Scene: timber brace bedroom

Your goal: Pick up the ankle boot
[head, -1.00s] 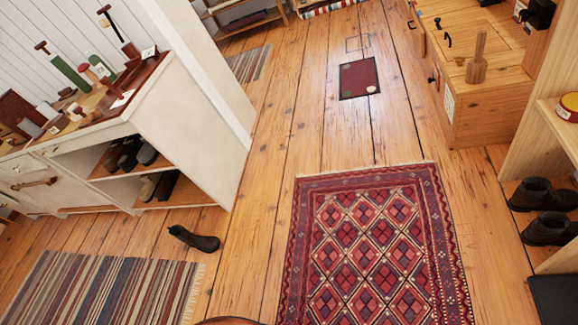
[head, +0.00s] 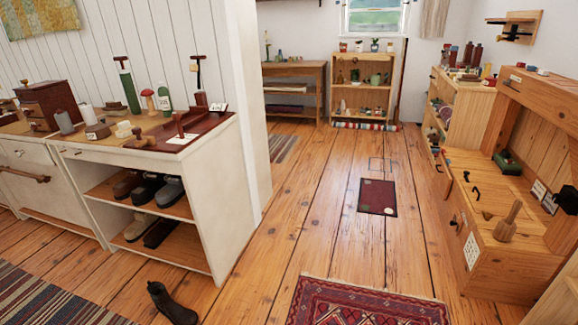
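A dark ankle boot (head: 171,303) is on the wooden floor at the lower left, in front of the white cabinet's open shelves. It stands between the striped rug and the red patterned rug, with its lower end close to the bottom edge of the picture. My gripper is not in view, so its state and its distance from the boot do not show.
The white cabinet (head: 207,245) holds several shoes on its shelves. A striped rug (head: 45,300) lies left, a red patterned rug (head: 365,305) right of centre. A small dark mat (head: 377,197) lies farther back. A wooden bench (head: 487,262) stands right. Bare floor runs between.

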